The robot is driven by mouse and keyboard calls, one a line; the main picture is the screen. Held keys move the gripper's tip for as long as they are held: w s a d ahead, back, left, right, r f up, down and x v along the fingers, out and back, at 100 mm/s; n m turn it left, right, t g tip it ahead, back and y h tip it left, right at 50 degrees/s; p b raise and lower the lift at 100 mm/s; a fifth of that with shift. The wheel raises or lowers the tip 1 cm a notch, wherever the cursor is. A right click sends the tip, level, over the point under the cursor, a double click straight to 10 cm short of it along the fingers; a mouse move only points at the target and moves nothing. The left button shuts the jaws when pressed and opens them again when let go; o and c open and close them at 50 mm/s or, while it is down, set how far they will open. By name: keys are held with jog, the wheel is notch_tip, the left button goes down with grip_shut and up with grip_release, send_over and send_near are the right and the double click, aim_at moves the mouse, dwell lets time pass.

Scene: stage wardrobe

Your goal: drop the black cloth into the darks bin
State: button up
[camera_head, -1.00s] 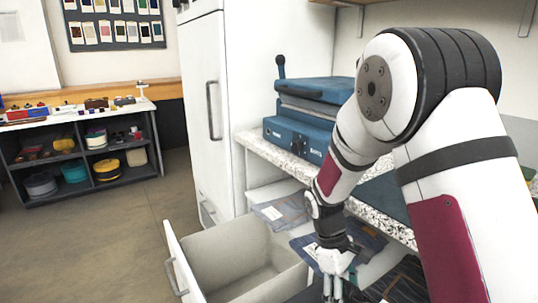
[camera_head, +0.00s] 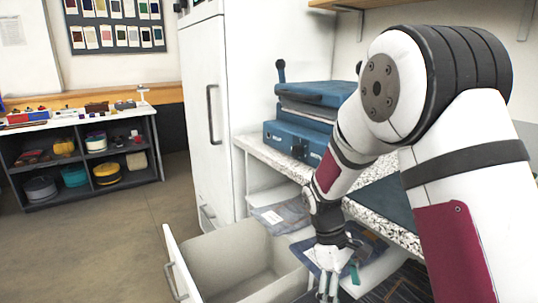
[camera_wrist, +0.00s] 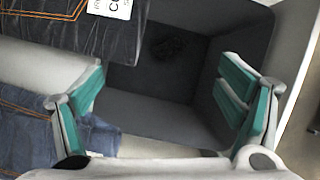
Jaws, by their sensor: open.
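In the wrist view my gripper (camera_wrist: 166,78) is open, its teal-padded fingers spread wide with nothing between them. It is above a dark grey bin (camera_wrist: 150,108). A small, black, crumpled patch, which looks like the black cloth (camera_wrist: 172,45), lies inside the bin towards its far side, apart from my fingers. In the head view my gripper (camera_head: 328,288) points down at the lower right, to the right of the open drawer; the black cloth cannot be made out there.
Folded dark jeans (camera_wrist: 70,38) and blue denim (camera_wrist: 28,125) lie left of the bin in the wrist view. An open drawer (camera_head: 180,268) stands left of my gripper. The speckled counter (camera_head: 262,150) carries a blue case (camera_head: 295,140). The floor at left is clear.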

jog(key=v, duration=1)
